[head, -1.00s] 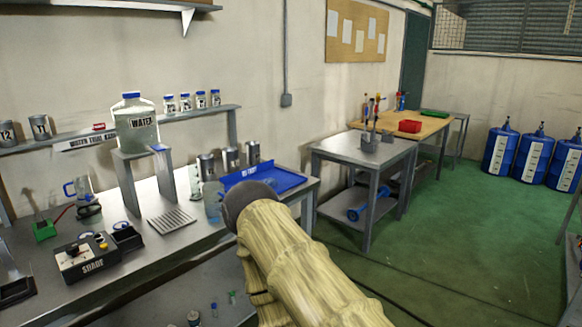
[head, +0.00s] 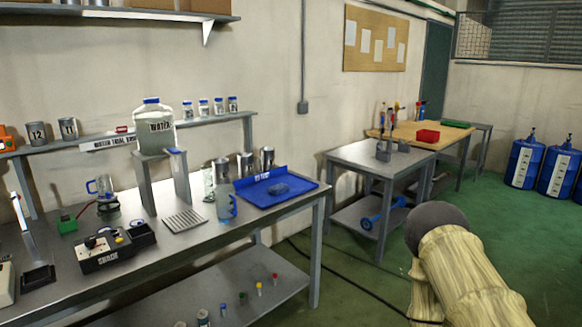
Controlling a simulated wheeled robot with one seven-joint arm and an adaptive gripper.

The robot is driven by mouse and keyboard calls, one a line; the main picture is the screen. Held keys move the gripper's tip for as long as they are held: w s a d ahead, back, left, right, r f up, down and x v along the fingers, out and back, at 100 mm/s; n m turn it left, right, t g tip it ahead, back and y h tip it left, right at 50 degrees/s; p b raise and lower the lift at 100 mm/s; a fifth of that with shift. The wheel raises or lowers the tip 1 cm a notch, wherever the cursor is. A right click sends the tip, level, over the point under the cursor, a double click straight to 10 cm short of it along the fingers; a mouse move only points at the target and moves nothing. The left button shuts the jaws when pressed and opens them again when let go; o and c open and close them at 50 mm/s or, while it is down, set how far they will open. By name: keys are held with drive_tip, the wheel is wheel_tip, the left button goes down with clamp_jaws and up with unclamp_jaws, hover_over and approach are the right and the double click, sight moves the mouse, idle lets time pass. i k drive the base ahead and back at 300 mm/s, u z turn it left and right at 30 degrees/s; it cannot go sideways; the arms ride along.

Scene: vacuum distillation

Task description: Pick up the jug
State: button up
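A clear jug with a blue handle (head: 224,204) stands upright on the metal bench (head: 300,212), just left of the blue tray (head: 303,198). A second clear vessel with a blue handle (head: 104,188) sits further left on the bench, on a small dark base. A large clear container labelled WATER (head: 154,127) with a blue cap stands on a small metal stand. My arm, in a yellowish sleeve with a dark round end, shows at the lower right, well apart from the bench. My gripper cannot be seen.
The blue tray holds a blue item. A metal rack (head: 184,221), a control box (head: 103,249) and several metal cups stand around the jug. A shelf (head: 92,146) runs behind. Another metal table (head: 372,160) stands to the right.

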sight(224, 195)
drive_tip(key=z, duration=0.2)
drive_tip(key=i, duration=1.35)
drive_tip(key=u, duration=0.7)
